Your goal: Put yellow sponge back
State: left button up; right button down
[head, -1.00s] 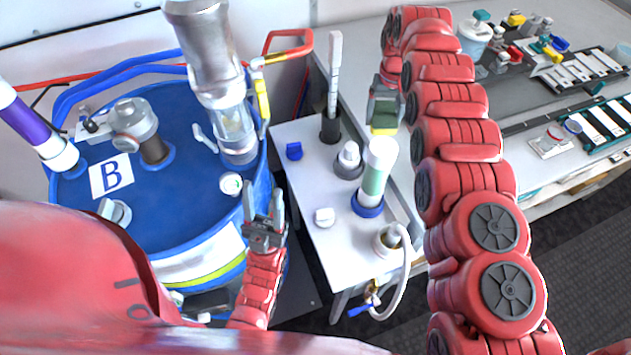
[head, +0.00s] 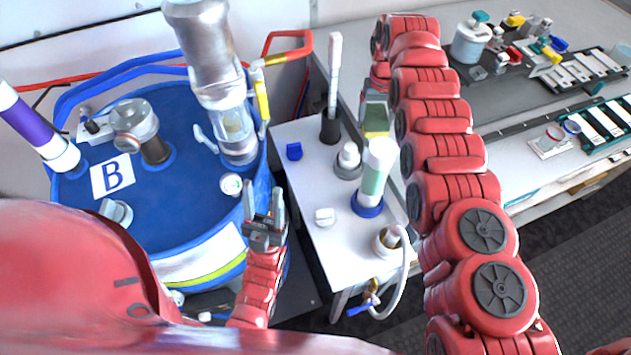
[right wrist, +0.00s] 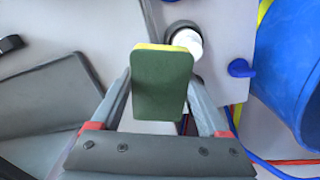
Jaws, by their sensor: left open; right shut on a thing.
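The yellow sponge (head: 376,122) has a dark green layer and a yellow side. In the right wrist view the sponge (right wrist: 162,85) shows its green face and a thin yellow edge at the top. My right gripper (right wrist: 163,105) is shut on it, with one finger along each side. In the head view the sponge is in the air near the white side table's (head: 312,190) back right edge, and my arm hides most of the right gripper. My left gripper (head: 264,205) is open and empty in front of the blue drum's right side.
The blue drum (head: 185,175) marked B stands at left. On the side table are a green-and-white bottle (head: 376,172), a dark holder with a brush-like white stick (head: 333,90), a white-capped bottle (head: 348,157) and a blue hook-like piece (head: 294,151). A cluttered bench (head: 540,160) is at right.

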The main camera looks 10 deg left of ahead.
jog(key=shift+s+a+f+n+p, duration=0.1)
jog(key=shift+s+a+f+p, duration=0.1)
jog(key=shift+a, duration=0.25)
jog(key=shift+s+a+f+n+p, duration=0.1)
jog(key=shift+s+a+f+p, duration=0.1)
jog(key=shift+a, duration=0.3)
jog(key=shift+s+a+f+n+p, duration=0.1)
jog(key=shift+s+a, duration=0.1)
jog(key=shift+a, duration=0.25)
jog(key=s+a+f+n+p, duration=0.3)
jog(key=s+a+f+p, duration=0.15)
jog(key=s+a, duration=0.5)
jog(key=p, duration=0.1)
send_over(316, 185)
notch_tip(316, 185, down, 7)
jog(key=shift+d+r, duration=0.15)
jog(key=shift+r, duration=0.05)
jog(key=shift+f, duration=0.85)
notch_tip(316, 185, down, 3)
jog(key=shift+r+b, duration=0.1)
jog(key=shift+b, duration=1)
